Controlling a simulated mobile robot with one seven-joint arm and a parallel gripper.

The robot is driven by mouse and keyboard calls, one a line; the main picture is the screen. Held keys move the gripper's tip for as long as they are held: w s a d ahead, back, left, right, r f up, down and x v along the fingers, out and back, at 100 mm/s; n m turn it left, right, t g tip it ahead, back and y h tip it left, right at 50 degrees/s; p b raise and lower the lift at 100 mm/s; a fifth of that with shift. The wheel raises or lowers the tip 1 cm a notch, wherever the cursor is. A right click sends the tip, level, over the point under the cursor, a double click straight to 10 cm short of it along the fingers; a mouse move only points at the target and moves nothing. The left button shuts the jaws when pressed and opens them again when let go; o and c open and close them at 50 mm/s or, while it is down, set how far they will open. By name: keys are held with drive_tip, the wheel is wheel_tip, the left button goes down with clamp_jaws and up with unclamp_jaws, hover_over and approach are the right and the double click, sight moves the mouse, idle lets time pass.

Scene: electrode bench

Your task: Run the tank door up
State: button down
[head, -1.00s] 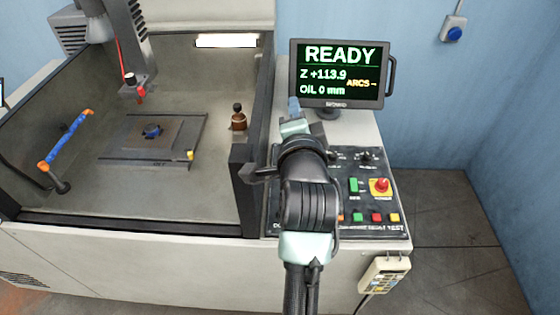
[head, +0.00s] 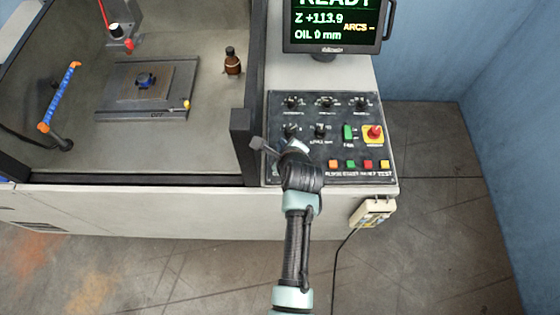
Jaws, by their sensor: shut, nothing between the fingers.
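The front of the tank (head: 205,150) stands open, with no raised door panel across it. A dark strip (head: 120,179) runs along its front lower edge, and I take it for the top of the lowered door. My gripper (head: 296,147) is over the lower left part of the control panel (head: 310,114), right of the tank's dark corner post (head: 241,145). It is shut and holds nothing I can see.
The panel has knobs, a red stop button (head: 373,132) and several coloured buttons. A monitor (head: 333,48) stands behind it. A pendant (head: 373,211) hangs at front right.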

wheel_tip(320, 180, down, 7)
drive_tip(key=b, duration=0.7)
drive_tip(key=shift+f, duration=0.2)
drive_tip(key=shift+f+b, duration=0.6)
drive_tip(key=shift+f, duration=0.05)
idle(1.0)
drive_tip(key=shift+f, duration=0.4)
